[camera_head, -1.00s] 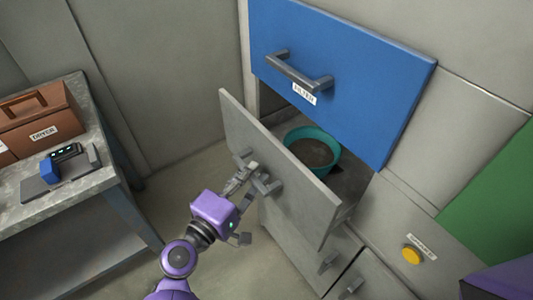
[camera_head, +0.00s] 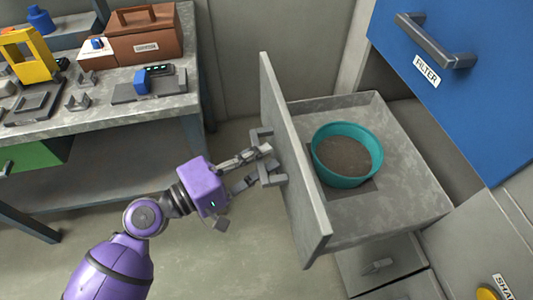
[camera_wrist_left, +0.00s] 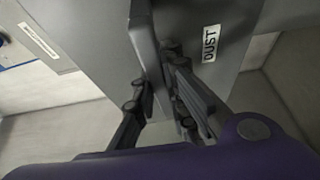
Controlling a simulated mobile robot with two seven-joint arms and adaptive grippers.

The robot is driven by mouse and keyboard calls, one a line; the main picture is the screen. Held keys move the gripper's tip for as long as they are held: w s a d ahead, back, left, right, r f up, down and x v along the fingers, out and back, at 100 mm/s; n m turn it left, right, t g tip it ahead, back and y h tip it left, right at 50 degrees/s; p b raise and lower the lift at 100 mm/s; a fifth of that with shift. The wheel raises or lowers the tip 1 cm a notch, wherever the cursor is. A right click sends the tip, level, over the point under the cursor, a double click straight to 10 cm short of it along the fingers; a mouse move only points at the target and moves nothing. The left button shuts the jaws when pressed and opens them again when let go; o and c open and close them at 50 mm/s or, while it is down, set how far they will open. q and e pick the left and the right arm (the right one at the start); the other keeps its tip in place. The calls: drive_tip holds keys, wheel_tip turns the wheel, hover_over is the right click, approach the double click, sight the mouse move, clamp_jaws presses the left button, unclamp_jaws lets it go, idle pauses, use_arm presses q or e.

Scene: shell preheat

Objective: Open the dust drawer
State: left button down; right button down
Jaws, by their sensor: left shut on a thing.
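The grey dust drawer (camera_head: 292,170) is pulled well out of the cabinet, its front panel standing at the left of the open box. Its label DUST (camera_wrist_left: 209,43) shows in the left wrist view. A teal bowl (camera_head: 347,183) of dark brown dust sits inside on a dark square. My left gripper (camera_head: 268,164) is shut on the drawer's handle (camera_head: 262,135), on the outer side of the front panel. In the left wrist view its fingers (camera_wrist_left: 158,85) lie on both sides of the handle bar (camera_wrist_left: 143,40). My right gripper is not in view.
A blue FILTER drawer (camera_head: 440,90) with a grey handle is above right. A workbench (camera_head: 150,112) at upper left holds a brown box (camera_head: 143,45), a yellow frame (camera_head: 27,57) and small devices. Smaller grey drawers (camera_head: 385,262) lie below. Floor is free between bench and drawer.

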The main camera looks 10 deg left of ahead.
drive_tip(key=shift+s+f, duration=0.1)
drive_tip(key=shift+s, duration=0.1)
use_arm(q)
drive_tip(key=c, duration=1.8)
unclamp_jaws()
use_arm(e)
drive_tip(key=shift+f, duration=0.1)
use_arm(q)
drive_tip(key=shift+o, duration=0.2)
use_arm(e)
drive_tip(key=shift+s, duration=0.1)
use_arm(q)
drive_tip(key=v, duration=1.2)
